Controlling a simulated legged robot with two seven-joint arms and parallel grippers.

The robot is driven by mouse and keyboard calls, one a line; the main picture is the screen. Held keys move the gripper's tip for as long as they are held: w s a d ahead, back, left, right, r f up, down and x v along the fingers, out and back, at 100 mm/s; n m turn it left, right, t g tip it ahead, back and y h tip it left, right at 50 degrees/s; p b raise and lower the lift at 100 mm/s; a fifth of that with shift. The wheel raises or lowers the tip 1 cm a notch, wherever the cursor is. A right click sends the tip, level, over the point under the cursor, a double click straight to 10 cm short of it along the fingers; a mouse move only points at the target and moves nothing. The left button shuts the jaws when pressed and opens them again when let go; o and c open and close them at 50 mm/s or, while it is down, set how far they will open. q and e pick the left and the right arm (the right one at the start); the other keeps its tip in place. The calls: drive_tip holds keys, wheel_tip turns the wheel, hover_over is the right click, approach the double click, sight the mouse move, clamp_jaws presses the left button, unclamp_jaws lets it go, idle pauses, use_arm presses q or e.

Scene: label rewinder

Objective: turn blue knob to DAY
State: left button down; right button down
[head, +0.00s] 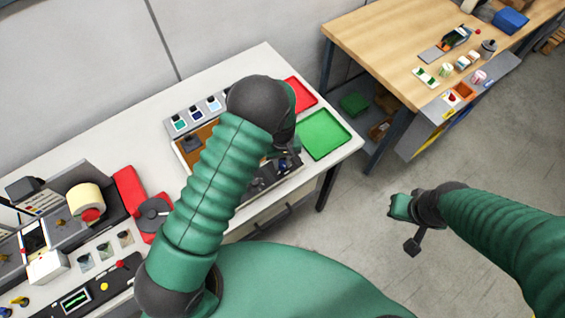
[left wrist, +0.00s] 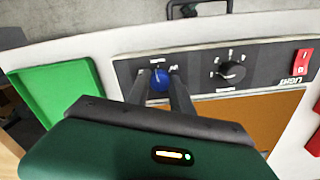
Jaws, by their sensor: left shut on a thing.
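The blue knob (left wrist: 160,79) is on a dark control panel in the left wrist view. My left gripper (left wrist: 160,88) has one finger on each side of it and is shut on it. Small white lettering surrounds the knob, too small to read, so I cannot tell its setting. In the head view the dark panel (head: 262,182) shows partly beneath my left arm, which hides the knob. My right gripper (head: 408,228) hangs over the floor at the right, apart from the tables; its fingers are unclear.
A black rotary knob (left wrist: 230,72) and a red switch (left wrist: 303,61) share the panel. A green tray (head: 325,134) and a red tray (head: 300,94) lie near the bench's right end. A wooden table (head: 385,45) stands at the back right.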

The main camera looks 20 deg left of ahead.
use_arm(q)
drive_tip(key=n, duration=0.2)
drive_tip(key=shift+w+r+n, duration=0.15)
drive_tip(key=shift+w+n, duration=0.1)
drive_tip(key=shift+n, duration=0.15)
drive_tip(key=n, duration=0.3)
drive_tip(key=shift+n, duration=0.3)
drive_tip(key=n, duration=0.4)
drive_tip(key=shift+n, duration=1.4)
drive_tip(key=shift+n, duration=0.4)
drive_tip(key=c, duration=1.5)
unclamp_jaws()
drive_tip(key=o, duration=0.4)
drive_tip(key=shift+d, duration=0.1)
